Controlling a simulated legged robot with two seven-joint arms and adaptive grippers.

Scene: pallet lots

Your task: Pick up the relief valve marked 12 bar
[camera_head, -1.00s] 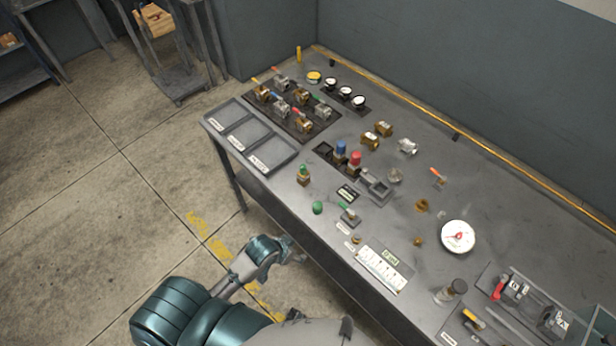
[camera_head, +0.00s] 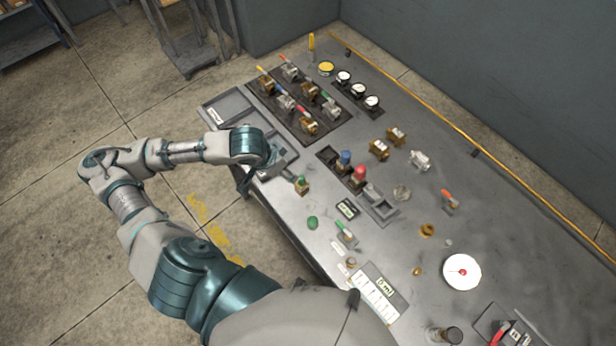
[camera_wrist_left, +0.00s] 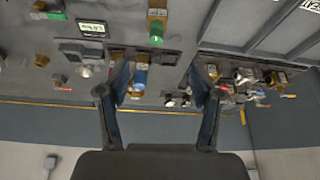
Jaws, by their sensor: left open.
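Small brass valves with coloured caps stand on the grey bench; no 12 bar marking is readable. A blue-capped valve (camera_head: 345,161) and a red-capped valve (camera_head: 358,177) sit in a dark holder (camera_head: 326,155); the blue one shows between my fingers in the wrist view (camera_wrist_left: 140,76), farther off. My left gripper (camera_wrist_left: 160,78) is open and empty. My right gripper is not in view.
Lever valves (camera_head: 308,122) stand on a dark board behind the trays (camera_head: 228,107). A yellow rail (camera_head: 440,121) runs along the back.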

